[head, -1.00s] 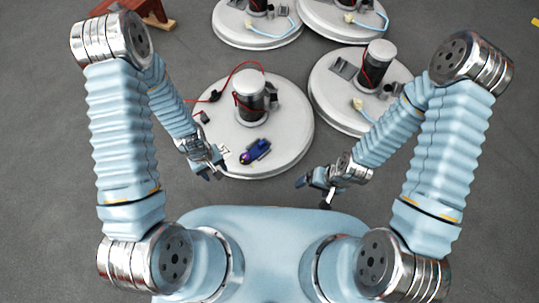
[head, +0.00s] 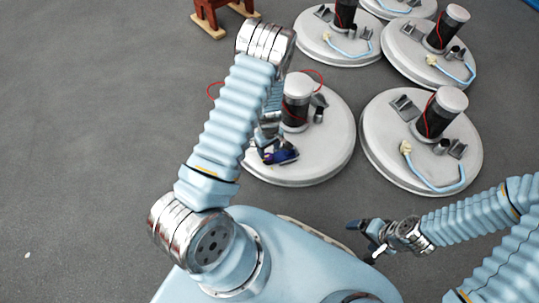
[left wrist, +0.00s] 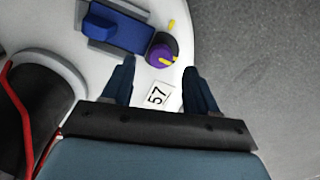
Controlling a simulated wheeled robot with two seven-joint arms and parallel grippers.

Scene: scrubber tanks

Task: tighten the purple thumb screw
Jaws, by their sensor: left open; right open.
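My right gripper (head: 362,238) is open and empty, low right of the lid, away from the screw.
The lid (head: 320,165) also bears a dark cylinder (head: 296,115), red cable and a "57" label (left wrist: 157,95). Other similar lids (head: 385,150) stand to the right and behind. A red wooden stand (head: 210,15) is at the back. Grey floor on the left is free.

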